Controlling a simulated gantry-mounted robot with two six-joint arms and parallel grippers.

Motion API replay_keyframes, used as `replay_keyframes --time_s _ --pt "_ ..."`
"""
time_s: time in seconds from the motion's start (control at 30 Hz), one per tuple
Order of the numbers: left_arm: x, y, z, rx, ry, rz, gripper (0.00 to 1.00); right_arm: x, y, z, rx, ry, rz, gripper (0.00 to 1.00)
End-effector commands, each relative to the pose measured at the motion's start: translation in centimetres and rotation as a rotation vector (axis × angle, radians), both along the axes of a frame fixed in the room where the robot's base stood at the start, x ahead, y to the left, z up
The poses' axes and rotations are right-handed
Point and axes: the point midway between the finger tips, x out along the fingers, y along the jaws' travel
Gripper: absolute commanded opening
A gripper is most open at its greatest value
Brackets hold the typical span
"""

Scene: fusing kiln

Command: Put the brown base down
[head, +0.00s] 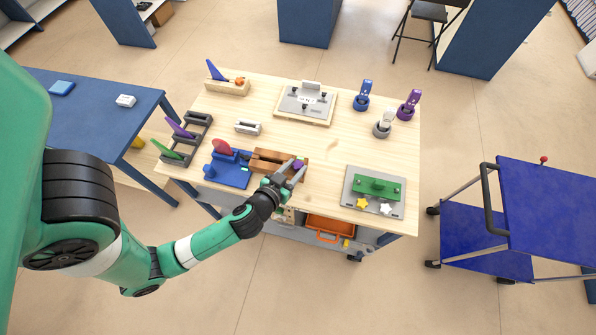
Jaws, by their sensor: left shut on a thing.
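The brown base (266,158) is a long brown block in the front middle of the wooden table, just right of the blue base (228,170). My left gripper (291,172) reaches in from the front left and is shut on the right end of the brown base. The fingers partly hide that end. A small purple piece (298,164) shows at the fingertips, at the brown base's right end. I cannot tell whether the brown base touches the tabletop or is slightly above it. My right gripper is not in view.
The wooden table (345,137) has free room right of the gripper and in the middle. A grey plate (353,204) with a green piece (377,186) lies front right. A grey fixture (307,101) stands at the back. Blue (363,97), white (383,124) and purple (408,105) holders stand back right.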

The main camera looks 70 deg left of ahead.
Motion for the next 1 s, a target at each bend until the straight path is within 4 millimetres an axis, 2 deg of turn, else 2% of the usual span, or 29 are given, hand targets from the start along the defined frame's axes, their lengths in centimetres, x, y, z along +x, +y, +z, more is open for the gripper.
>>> replay_keyframes --time_s 0.2,0.57,0.6,0.7,0.77,1.0 --pt "-0.2 0.5 -4.0 0.001 0.0 0.009 0.0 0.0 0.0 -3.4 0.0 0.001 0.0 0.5" --pt "-0.3 0.5 -4.2 0.0 0.0 0.012 0.0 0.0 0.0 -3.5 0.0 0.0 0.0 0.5" --pt "-0.3 0.5 -4.1 -0.001 0.0 0.012 0.45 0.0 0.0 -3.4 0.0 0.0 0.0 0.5" --pt "-0.3 0.5 -4.0 -0.001 0.0 0.012 0.63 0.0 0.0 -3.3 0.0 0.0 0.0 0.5" --pt "-0.3 0.5 -4.0 -0.001 0.0 0.012 0.72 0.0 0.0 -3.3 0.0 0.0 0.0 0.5" --pt "-0.3 0.5 -4.0 0.0 0.0 0.012 0.72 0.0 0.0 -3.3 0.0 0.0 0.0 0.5"
